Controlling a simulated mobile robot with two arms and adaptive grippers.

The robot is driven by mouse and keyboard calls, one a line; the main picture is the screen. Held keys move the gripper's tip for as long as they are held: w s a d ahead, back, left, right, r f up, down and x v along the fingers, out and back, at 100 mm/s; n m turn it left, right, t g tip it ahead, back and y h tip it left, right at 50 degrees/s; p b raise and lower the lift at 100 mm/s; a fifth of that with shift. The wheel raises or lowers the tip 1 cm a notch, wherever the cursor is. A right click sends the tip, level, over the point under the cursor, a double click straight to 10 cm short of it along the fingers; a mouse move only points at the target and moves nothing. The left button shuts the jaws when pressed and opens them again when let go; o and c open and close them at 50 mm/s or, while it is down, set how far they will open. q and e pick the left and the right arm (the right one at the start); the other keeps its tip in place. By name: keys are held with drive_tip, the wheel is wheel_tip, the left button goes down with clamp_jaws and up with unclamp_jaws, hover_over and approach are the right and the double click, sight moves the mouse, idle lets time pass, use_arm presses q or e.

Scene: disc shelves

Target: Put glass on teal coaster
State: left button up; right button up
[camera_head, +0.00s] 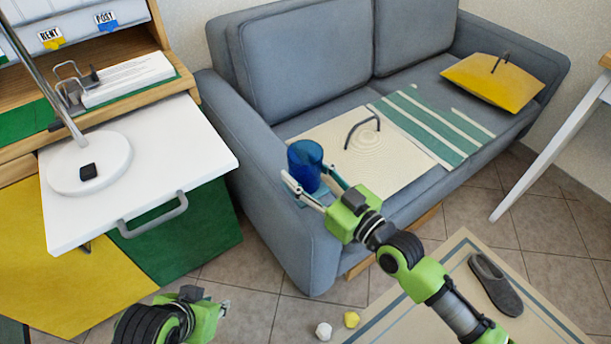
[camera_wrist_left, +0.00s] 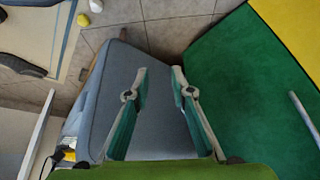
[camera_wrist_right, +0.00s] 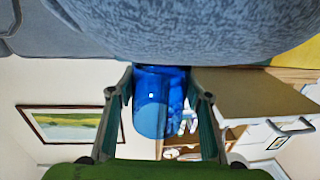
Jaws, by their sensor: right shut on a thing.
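A blue see-through glass (camera_head: 305,158) stands upright at the front left end of the sofa, by the armrest. My right gripper (camera_head: 308,174) is shut on the glass, one finger on each side. The right wrist view shows the glass (camera_wrist_right: 152,100) between the fingers. My left gripper (camera_head: 224,308) is low at the front. In the left wrist view, its fingers (camera_wrist_left: 159,72) are apart and empty.
The grey sofa (camera_head: 300,60) holds a cream board (camera_head: 340,140) with a dark handle, a striped teal cloth (camera_head: 432,125) and a yellow cushion (camera_head: 495,80). A white desk leaf (camera_head: 160,155) with a lamp is at left. A slipper (camera_head: 495,285) lies on the rug.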

sight(316, 182)
use_arm(q)
drive_tip(key=shift+w+d+r+t, duration=0.15)
drive_tip(key=shift+w+t, duration=0.15)
drive_tip(key=shift+w, duration=0.2)
use_arm(e)
drive_tip(key=shift+f, duration=0.1)
use_arm(q)
drive_tip(key=shift+w+d+r, duration=0.1)
drive_tip(key=shift+w+r, duration=0.05)
drive_tip(key=shift+w, duration=0.25)
use_arm(e)
drive_tip(key=shift+f, duration=0.1)
drive_tip(key=o, duration=1.3)
use_arm(q)
drive_tip(key=shift+s, duration=0.1)
